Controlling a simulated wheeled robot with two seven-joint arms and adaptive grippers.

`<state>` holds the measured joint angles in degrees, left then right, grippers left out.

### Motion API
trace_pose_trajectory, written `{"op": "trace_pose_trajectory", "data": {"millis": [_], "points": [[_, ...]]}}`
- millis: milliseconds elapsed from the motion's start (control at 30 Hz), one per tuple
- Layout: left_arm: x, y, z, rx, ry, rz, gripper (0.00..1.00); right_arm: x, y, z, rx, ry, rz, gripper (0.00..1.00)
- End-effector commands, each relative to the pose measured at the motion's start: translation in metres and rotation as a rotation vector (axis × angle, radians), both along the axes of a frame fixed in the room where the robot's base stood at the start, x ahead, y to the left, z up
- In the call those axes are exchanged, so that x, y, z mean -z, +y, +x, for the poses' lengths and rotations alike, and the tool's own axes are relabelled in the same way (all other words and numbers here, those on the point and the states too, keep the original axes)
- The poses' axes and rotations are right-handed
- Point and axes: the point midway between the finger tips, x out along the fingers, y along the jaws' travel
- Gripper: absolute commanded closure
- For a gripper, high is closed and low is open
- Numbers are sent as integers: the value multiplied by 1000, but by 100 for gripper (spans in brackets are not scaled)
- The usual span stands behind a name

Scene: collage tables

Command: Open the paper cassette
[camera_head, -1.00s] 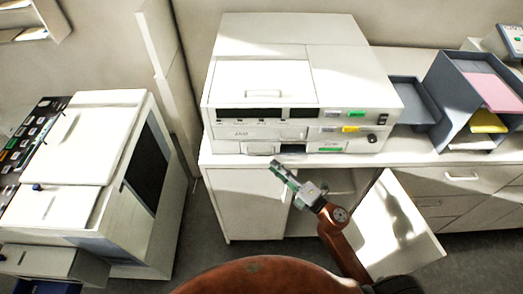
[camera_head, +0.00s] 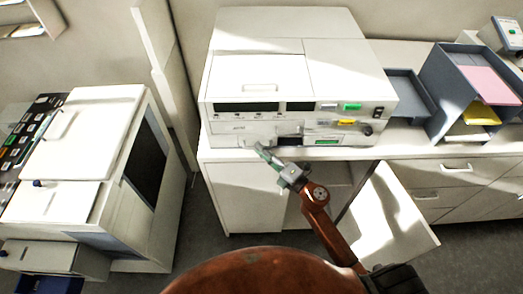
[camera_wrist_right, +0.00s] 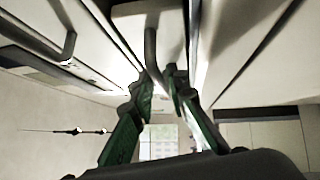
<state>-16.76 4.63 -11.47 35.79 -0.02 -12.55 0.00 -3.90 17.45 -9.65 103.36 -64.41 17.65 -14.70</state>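A white office machine (camera_head: 290,60) stands on the counter. The paper cassette (camera_head: 226,142) seems to be the low front drawer at its lower left, and its front looks shut. My right gripper (camera_head: 262,149) is just in front of that drawer, at its handle, and partly hides it. In the right wrist view my right gripper's green fingers (camera_wrist_right: 158,82) are apart, with a grey bar handle (camera_wrist_right: 151,45) reaching down between their tips. I cannot tell whether they touch it. My left gripper is not in view.
Below the counter a white cabinet door (camera_head: 388,225) hangs open beside my right forearm. A grey tray (camera_head: 408,92) and a paper organizer (camera_head: 470,85) stand right of the machine. A second white machine (camera_head: 75,165) stands at the left.

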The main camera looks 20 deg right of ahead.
Motion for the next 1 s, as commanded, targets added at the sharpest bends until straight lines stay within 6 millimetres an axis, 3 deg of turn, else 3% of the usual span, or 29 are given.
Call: {"op": "trace_pose_trajectory", "data": {"millis": [233,800,1000], "points": [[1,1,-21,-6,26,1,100,0,0,0,0,0,0,100],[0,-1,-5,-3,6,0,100,1,0,-1,-1,1,-1,100],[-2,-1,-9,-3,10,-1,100,1,16,-10,-20,2,0,100]]}}
